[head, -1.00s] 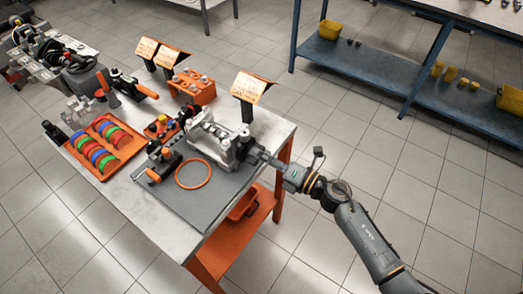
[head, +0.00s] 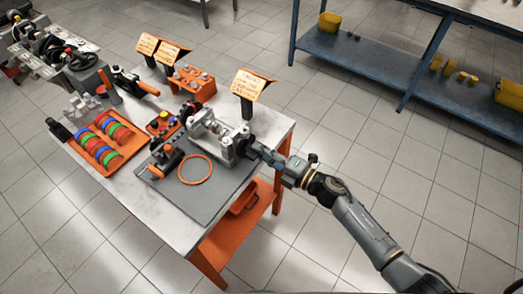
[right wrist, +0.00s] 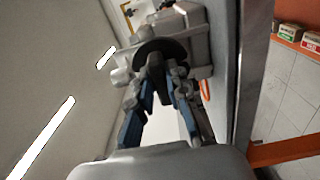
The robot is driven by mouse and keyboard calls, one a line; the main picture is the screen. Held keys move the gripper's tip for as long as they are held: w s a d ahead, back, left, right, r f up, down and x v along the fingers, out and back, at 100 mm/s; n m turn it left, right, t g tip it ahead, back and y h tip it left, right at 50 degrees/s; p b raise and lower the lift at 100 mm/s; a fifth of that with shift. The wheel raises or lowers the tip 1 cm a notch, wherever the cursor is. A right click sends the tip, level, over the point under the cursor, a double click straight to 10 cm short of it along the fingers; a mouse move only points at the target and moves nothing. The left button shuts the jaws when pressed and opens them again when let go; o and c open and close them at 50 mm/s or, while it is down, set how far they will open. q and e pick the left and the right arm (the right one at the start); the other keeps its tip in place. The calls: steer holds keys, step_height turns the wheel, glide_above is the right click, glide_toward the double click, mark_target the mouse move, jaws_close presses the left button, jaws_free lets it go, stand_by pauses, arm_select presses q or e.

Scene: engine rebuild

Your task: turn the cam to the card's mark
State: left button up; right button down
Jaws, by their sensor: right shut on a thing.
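The light grey engine block (head: 212,136) stands at the back right of the dark mat on the table. A pale shaft, seemingly the cam, lies along its top, but its lobes and any mark are too small to read. My right gripper (head: 256,150) reaches in from the right and is shut on the block's right end. In the right wrist view the fingers (right wrist: 163,84) close on a dark part just in front of a dark round disc (right wrist: 162,53), apparently the cam's end. The card (head: 252,85) stands behind the block; its writing is unreadable. My left gripper is out of view.
An orange ring (head: 195,169) lies on the grey mat (head: 207,198) before the block. An orange tray (head: 101,151) with coloured rings is at the left. An orange holder (head: 191,85) and two more cards stand behind. The mat's front is clear.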

stand_by(0.3)
steer(key=c, duration=1.3)
jaws_free()
steer(key=shift+d, duration=0.1)
steer(key=v, duration=1.2)
steer(key=shift+f, duration=0.1)
